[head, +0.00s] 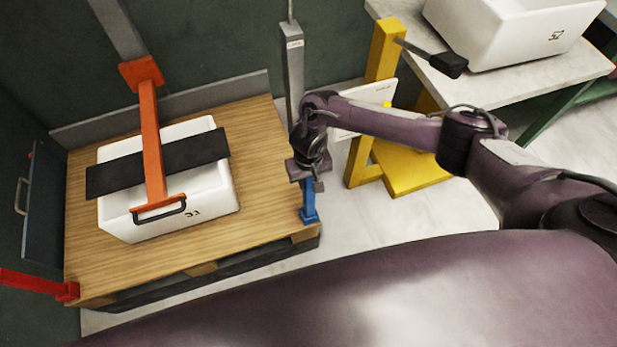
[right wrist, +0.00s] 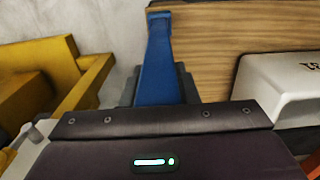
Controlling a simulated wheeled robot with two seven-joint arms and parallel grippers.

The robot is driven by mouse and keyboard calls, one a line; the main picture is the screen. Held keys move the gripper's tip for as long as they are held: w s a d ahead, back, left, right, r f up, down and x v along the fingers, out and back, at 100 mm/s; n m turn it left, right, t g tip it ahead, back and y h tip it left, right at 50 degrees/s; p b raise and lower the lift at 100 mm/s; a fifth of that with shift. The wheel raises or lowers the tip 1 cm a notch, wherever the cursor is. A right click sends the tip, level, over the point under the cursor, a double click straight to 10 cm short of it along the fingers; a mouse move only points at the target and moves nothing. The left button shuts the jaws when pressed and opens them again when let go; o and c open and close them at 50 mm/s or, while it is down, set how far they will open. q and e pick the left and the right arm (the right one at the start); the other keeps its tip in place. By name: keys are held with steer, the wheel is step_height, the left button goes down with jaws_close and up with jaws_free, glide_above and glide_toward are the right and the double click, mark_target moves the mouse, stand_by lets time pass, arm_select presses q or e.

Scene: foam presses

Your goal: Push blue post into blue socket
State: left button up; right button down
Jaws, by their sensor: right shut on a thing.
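The blue post (head: 309,193) stands roughly upright at the front right corner of the wooden pallet. The blue socket (head: 309,216) is at its foot, on that corner. The post's lower end meets the socket; I cannot tell how deep it sits. My right gripper (head: 306,178) is shut on the upper part of the post and hides its top. In the right wrist view the blue post (right wrist: 157,70) runs away from the gripper to a wider blue piece at the pallet edge. My left gripper is not in view.
A white foam box (head: 220,200) lies on the pallet (head: 265,135) under an orange press arm (head: 150,130) with a black bar. A red post (head: 30,281) is at the lower left corner, a grey post (head: 293,80) at the back. A yellow frame (head: 383,60) stands right.

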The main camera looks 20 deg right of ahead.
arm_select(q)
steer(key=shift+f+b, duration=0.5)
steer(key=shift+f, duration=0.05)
arm_select(e)
steer(key=shift+f, duration=1.15)
steer(key=c, duration=1.1)
jaws_free()
steer(key=shift+o, duration=0.2)
step_height(320, 180, up, 8)
steer(key=shift+f+p, duration=0.1)
steer(key=shift+p, duration=1)
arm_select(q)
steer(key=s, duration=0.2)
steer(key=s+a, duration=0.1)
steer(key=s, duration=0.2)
